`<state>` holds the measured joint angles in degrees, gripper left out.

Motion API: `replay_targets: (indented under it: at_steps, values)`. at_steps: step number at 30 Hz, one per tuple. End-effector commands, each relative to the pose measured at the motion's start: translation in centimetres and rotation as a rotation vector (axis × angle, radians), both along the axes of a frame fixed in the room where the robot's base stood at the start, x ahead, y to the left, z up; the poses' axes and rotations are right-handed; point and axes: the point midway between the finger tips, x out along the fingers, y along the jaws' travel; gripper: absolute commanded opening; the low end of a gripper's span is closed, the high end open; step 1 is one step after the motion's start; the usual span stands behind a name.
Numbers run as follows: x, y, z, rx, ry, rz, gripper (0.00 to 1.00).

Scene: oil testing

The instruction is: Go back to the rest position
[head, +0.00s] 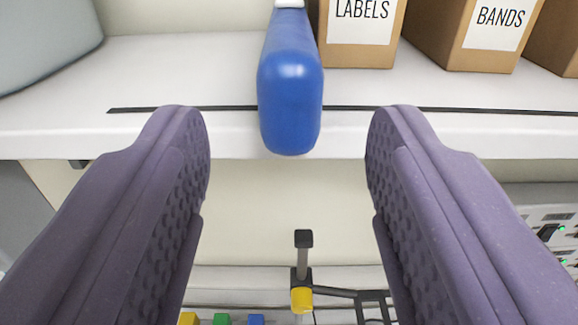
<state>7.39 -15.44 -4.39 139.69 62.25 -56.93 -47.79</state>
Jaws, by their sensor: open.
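My gripper (288,150) is open, with its two purple padded fingers wide apart at the left and right of the head view. Nothing is held between them. A blue rounded object (290,100) with a white top end shows between and beyond the fingertips, at the front edge of a white shelf (190,70). It appears apart from both fingers. Whether it stands or lies is hard to tell from this angle.
Cardboard boxes marked LABELS (361,25) and BANDS (497,30) stand on the shelf at the right. A grey container (45,40) is at the left. Below are a black stand with a yellow part (302,300), small coloured blocks (221,319) and a control panel (550,225).

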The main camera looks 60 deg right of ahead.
Motion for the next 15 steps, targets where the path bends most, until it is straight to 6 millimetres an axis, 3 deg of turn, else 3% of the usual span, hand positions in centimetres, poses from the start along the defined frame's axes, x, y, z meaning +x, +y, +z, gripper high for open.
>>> replay_targets:
  at_steps: [9,11,15]
  values:
    - [0.5,0.2,-0.2,0.002,-0.011,0.02,0.53]
    - [1.5,0.7,-0.5,0.007,-0.031,0.062,0.53]
    - [5.8,3.7,-1.2,0.029,-0.107,0.264,0.53]
